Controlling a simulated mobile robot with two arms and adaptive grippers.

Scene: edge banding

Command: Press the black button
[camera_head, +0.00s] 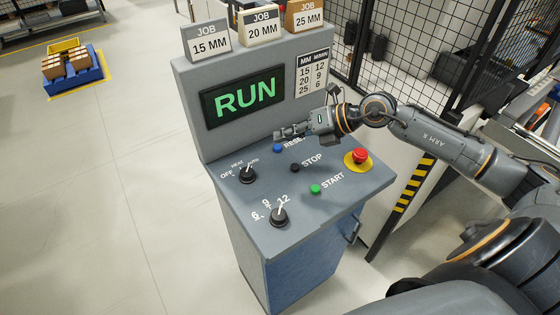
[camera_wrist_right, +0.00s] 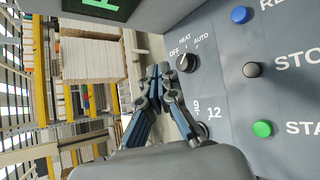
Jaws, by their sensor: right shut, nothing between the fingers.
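The black button (camera_head: 295,168) sits beside the word STOP on the sloped grey console panel (camera_head: 330,205), between the blue RESET button (camera_head: 277,148) and the green START button (camera_head: 315,189). In the right wrist view the black button (camera_wrist_right: 252,70) shows at the right, clear of the fingers. My right gripper (camera_head: 281,133) is over the panel's upper part, near the blue button and apart from the black one. In the wrist view its fingers (camera_wrist_right: 160,70) are together and empty. My left gripper is not in view.
A red emergency button (camera_head: 360,156) on a yellow base is at the panel's right. Two black knobs, the mode knob (camera_head: 246,174) and the number knob (camera_head: 279,216), are at the left and front. The screen (camera_head: 243,96) reads RUN. Job boxes (camera_head: 206,41) stand on top.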

